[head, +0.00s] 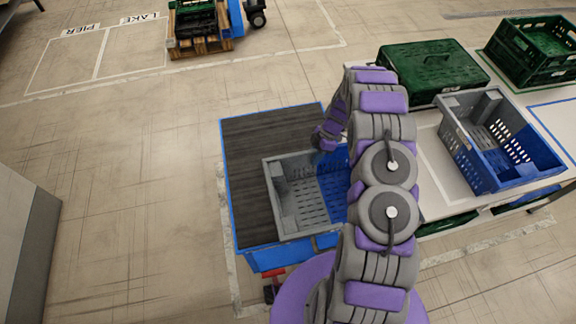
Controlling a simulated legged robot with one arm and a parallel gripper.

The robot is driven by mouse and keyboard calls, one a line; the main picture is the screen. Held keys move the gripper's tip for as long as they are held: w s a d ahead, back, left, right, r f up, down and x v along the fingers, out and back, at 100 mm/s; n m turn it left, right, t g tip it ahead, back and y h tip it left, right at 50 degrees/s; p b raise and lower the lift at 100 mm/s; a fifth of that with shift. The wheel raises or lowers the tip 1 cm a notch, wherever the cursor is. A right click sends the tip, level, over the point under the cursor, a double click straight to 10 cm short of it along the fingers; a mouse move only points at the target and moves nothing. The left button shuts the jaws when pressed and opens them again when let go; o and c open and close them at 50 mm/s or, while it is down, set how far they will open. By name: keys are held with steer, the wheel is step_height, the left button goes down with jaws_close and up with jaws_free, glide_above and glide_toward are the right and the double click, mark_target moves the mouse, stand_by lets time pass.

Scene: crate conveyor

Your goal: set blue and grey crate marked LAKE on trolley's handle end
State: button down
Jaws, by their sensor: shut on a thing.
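A blue and grey crate (275,205) sits at or just above the dark top of the blue-edged trolley (245,150), over its near right part. Its left part is grey and its right part blue. My arm hides its right side. No LAKE marking can be read on it. My gripper (323,143) is shut on the crate's far rim; the fingertips are small and partly hidden. I cannot tell whether the crate's base touches the trolley top. The trolley's handle cannot be made out.
Another blue and grey crate (462,150) stands on the white table (432,150) at right, beside a closed green crate (432,68) and an open green crate (535,62). A loaded pallet (202,45) stands far off near floor areas marked PIER and LAKE.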

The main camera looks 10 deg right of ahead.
steer(key=w+a+f+b, duration=0.3)
steer(key=w+a, duration=0.3)
steer(key=a, duration=0.4)
steer(key=shift+w+f, duration=0.2)
steer(key=shift+f, duration=0.6)
steer(key=c, duration=0.9)
jaws_free()
steer(key=shift+f, duration=0.1)
